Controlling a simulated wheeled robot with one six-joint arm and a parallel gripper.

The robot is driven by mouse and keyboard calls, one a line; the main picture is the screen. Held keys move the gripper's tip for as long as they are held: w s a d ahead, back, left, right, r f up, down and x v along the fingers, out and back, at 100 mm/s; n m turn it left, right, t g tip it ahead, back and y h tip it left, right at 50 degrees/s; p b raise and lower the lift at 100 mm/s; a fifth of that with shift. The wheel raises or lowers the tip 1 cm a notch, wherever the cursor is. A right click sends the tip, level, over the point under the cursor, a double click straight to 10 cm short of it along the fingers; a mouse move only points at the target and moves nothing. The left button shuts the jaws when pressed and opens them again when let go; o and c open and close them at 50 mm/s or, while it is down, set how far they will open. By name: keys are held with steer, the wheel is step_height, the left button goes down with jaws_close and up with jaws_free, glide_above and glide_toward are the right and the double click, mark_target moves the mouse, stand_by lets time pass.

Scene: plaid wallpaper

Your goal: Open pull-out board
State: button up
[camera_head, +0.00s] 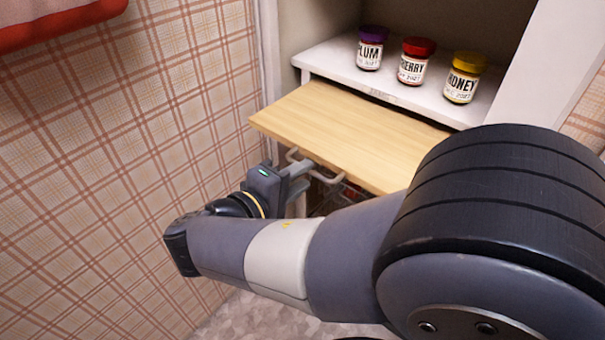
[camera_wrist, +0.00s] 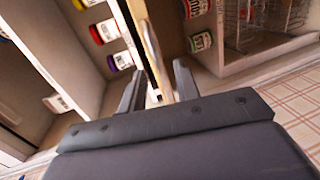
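The pull-out board (camera_head: 345,135) is a light wooden panel that juts well out from under the white shelf. A pale bar handle (camera_head: 318,171) is on its front edge. My gripper (camera_head: 298,178) is at the front edge, close to the handle. In the wrist view, the board (camera_wrist: 153,50) appears edge-on as a narrow strip. My gripper's two fingers (camera_wrist: 158,84) stand apart on either side of it, with gaps showing. Contact with the handle cannot be told.
Three jars stand on the shelf (camera_head: 325,58) above the board: plum (camera_head: 370,52), a red-lidded one (camera_head: 415,65) and honey (camera_head: 463,80). Plaid wall (camera_head: 130,130) is close at left. A wire rack (camera_wrist: 275,25) and more jars show below the board in the wrist view.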

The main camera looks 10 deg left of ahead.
steer(key=p+v, duration=0.1)
steer(key=v, duration=0.8)
steer(key=shift+s+p, duration=0.3)
steer(key=shift+p, duration=0.1)
steer(key=shift+a+r, duration=0.1)
steer(key=shift+a, duration=0.05)
steer(key=b+x, duration=0.2)
steer(key=x, duration=0.9)
steer(key=shift+w+d, duration=0.3)
steer(key=shift+w, duration=0.15)
